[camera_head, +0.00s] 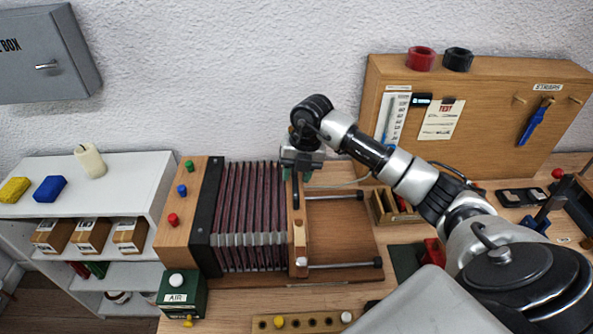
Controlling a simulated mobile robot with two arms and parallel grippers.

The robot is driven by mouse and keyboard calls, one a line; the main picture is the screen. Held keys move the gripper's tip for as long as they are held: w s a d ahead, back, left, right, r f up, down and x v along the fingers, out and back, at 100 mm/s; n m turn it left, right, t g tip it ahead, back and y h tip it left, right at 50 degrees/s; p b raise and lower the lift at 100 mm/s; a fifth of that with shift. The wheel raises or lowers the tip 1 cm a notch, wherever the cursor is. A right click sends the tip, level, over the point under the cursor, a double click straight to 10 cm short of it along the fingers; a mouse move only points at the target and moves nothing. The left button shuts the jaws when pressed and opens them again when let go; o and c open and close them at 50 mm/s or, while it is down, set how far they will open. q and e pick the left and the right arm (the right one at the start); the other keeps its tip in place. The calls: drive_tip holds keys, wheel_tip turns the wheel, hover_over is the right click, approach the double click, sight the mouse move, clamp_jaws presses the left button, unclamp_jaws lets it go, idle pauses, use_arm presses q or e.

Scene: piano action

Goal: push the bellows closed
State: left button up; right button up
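The bellows (250,205) has dark red pleats with pale metal edging at the front. It stands spread open between a fixed wooden block (178,240) with coloured knobs on the left and an upright wooden end board (298,235) on the right. The end board sits on a wooden base with two metal rods (340,265) running to the right. My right gripper (302,172) points down at the far end of the end board, very close to it. I cannot tell whether they touch, or whether the fingers are open. My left gripper is not in view.
A green AIR box (182,294) with a white knob stands at the front left. A wooden strip with holes (300,322) lies in front. A STRAPS board (470,110) stands behind my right arm. A small wooden tray (390,208) sits right of the base.

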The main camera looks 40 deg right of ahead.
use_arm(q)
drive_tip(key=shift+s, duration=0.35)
use_arm(e)
clamp_jaws()
use_arm(q)
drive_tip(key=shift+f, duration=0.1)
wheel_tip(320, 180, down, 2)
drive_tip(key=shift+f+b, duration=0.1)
drive_tip(key=shift+b, duration=1.1)
use_arm(e)
drive_tip(key=w+a, duration=0.6)
drive_tip(key=a, duration=0.4)
drive_tip(key=shift+r, duration=0.15)
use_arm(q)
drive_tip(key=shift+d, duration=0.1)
use_arm(e)
drive_tip(key=shift+d, duration=0.1)
drive_tip(key=shift+c, duration=0.8)
unclamp_jaws()
drive_tip(key=shift+o, duration=1.2)
drive_tip(key=shift+w+a, duration=0.15)
drive_tip(key=shift+a, duration=0.15)
